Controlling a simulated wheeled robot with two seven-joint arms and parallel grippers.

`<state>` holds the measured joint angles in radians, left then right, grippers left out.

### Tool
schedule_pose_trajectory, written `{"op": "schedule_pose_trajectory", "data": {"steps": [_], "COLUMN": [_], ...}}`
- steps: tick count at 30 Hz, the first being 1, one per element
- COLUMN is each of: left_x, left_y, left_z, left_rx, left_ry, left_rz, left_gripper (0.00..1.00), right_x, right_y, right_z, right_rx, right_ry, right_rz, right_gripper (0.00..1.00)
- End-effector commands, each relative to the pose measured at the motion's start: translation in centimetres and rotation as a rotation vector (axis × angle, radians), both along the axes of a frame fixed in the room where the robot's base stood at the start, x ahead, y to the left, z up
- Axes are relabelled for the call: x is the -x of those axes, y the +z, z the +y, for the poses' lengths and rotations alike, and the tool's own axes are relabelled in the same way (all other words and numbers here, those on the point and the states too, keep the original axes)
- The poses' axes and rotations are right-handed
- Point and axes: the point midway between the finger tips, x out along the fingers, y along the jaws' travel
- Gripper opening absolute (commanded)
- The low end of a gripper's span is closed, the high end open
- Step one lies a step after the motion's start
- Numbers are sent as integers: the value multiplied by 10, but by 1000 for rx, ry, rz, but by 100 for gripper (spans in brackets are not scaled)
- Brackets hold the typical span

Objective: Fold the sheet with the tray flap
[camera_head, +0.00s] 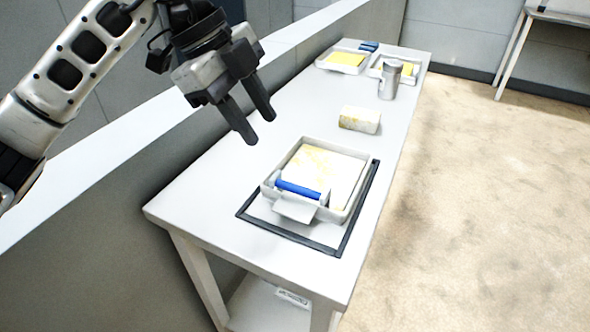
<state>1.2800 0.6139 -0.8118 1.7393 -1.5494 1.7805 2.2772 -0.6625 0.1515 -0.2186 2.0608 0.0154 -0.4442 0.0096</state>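A white tray (352,207) sits inside a dark square frame (345,237) on the white table. A pale yellow sheet (338,168) lies in the tray. A blue roller (298,189) lies across the tray's near end. A light flap (294,211) sticks out from the tray's near edge, tilted outward. My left gripper (259,128) hangs above the table, up and left of the tray, with its two dark fingers apart and nothing between them. It touches neither tray nor flap. My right gripper is not in view.
A pale yellow-white block (359,119) stands beyond the tray. A grey metal canister (390,80) and two trays with yellow contents (343,60) are at the table's far end. A low wall (150,178) runs along the table's left side. The table's near left is clear.

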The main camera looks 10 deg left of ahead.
Motion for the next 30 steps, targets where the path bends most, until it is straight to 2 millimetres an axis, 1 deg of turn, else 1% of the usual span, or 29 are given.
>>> {"op": "schedule_pose_trajectory", "data": {"steps": [1,9,15,18,21,30], "left_x": [0,-3,-5,-6,-6,-7], "left_y": [-10,-64,-96,-107,-113,-116], "left_z": [-5,-30,-45,-50,-53,-54], "left_rx": [-1,1,2,1,2,2], "left_ry": [-3,-4,-4,-2,-2,-2], "left_rz": [5,6,3,3,1,0], "left_gripper": [36,36,36,36,36,36], "right_x": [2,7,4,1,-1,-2], "right_y": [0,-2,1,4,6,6], "right_z": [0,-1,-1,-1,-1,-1], "right_rx": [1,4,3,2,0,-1], "right_ry": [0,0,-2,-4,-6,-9], "right_rz": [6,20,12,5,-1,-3], "right_gripper": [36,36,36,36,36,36]}}
